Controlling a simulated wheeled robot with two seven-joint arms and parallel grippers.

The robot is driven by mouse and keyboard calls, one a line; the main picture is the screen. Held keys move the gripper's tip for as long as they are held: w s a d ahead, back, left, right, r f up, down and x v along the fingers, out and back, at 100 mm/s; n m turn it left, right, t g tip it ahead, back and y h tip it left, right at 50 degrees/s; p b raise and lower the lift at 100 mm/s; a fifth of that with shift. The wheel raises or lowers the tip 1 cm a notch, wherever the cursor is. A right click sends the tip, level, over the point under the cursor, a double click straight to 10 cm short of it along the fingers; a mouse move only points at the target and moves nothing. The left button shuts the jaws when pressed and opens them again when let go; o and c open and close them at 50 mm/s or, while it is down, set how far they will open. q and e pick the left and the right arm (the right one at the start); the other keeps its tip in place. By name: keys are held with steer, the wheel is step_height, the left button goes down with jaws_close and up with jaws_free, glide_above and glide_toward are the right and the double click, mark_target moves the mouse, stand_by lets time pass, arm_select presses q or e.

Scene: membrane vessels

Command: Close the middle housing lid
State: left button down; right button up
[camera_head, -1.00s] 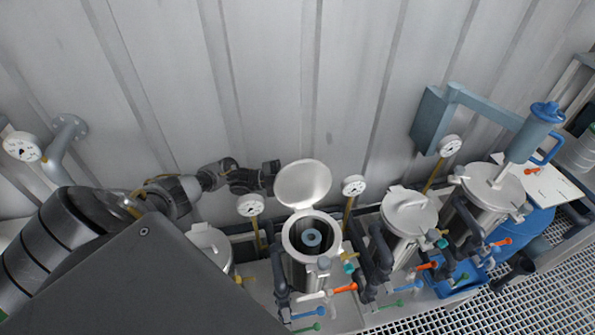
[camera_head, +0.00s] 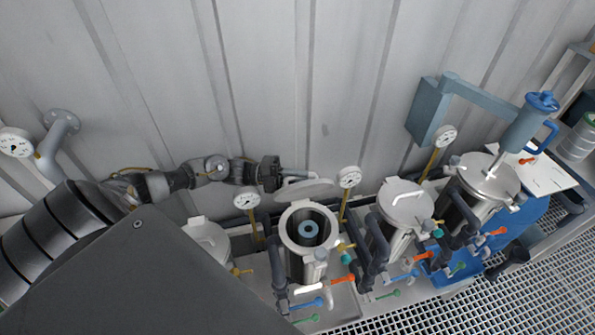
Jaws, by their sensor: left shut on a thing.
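The middle housing (camera_head: 287,233) is an open metal vessel with a dark inside and a grey ring-shaped part (camera_head: 309,230) in it. Its round lid (camera_head: 306,190) stands raised at the back rim and looks like a narrow ellipse. The lid's pale handle (camera_head: 298,175) shows at its far upper edge. My left gripper (camera_head: 281,175) comes in from the left behind the housing and is shut on the lid's handle; the exact finger contact is small and partly hidden. My right gripper is not in view.
A closed housing (camera_head: 406,201) stands to the right, and another (camera_head: 208,240) to the left is partly hidden. Pressure gauges (camera_head: 246,199) (camera_head: 348,177) flank the middle housing. Pipes and coloured valve handles (camera_head: 341,279) crowd its front. A corrugated wall (camera_head: 270,80) rises behind.

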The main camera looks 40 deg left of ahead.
arm_select(q)
steer(key=shift+s+d, duration=0.1)
stand_by(0.3)
steer(key=c, duration=1.5)
jaws_free()
steer(key=shift+o, duration=0.2)
steer(key=shift+r, duration=0.1)
